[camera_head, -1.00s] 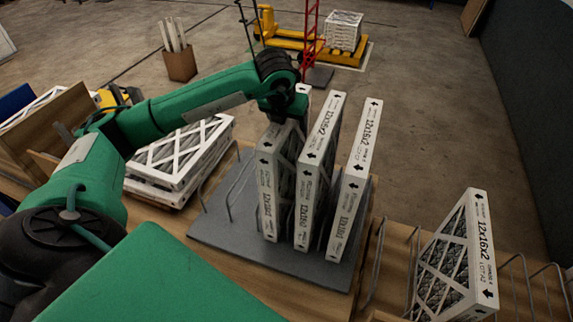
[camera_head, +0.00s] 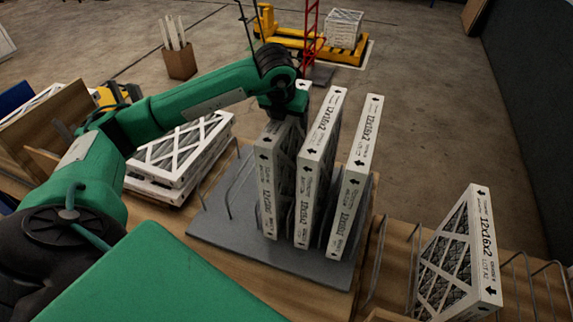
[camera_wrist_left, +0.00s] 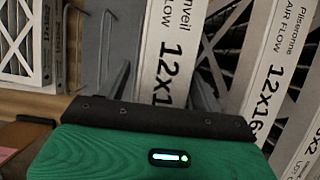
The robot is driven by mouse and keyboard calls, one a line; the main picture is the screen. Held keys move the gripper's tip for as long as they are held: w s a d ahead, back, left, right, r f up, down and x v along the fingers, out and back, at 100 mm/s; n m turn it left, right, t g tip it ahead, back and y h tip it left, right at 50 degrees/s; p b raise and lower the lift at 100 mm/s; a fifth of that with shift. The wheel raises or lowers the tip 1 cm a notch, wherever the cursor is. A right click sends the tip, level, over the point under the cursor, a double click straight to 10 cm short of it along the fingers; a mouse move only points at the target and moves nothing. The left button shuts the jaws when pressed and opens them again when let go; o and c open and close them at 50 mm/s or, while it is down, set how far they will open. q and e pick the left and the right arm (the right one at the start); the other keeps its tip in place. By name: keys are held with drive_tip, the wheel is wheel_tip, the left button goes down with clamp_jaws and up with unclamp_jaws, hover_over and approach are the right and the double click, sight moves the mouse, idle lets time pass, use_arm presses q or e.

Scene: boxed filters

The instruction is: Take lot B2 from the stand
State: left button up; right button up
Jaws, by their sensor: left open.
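Three white-framed box filters stand upright on edge in the grey stand: a left filter (camera_head: 267,195), a middle filter (camera_head: 316,165) and a right filter (camera_head: 355,180). Their lot marks are too small or hidden to read. My left gripper (camera_head: 283,118) is open at the top of the left filter. In the left wrist view, the left filter's printed edge (camera_wrist_left: 170,55) runs between the dark fingers of my left gripper (camera_wrist_left: 163,82). The grey stand (camera_head: 215,232) has bare wire slots at its left. My right gripper is out of view.
A filter marked LOT A2 (camera_head: 480,245) stands in a wire rack at the right. Flat stacked filters (camera_head: 180,155) lie left of the stand, under my arm. The middle and right filters stand close beside my left gripper. A yellow pallet truck (camera_head: 285,35) is far back.

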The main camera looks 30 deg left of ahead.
use_arm(q)
clamp_jaws()
idle(0.4)
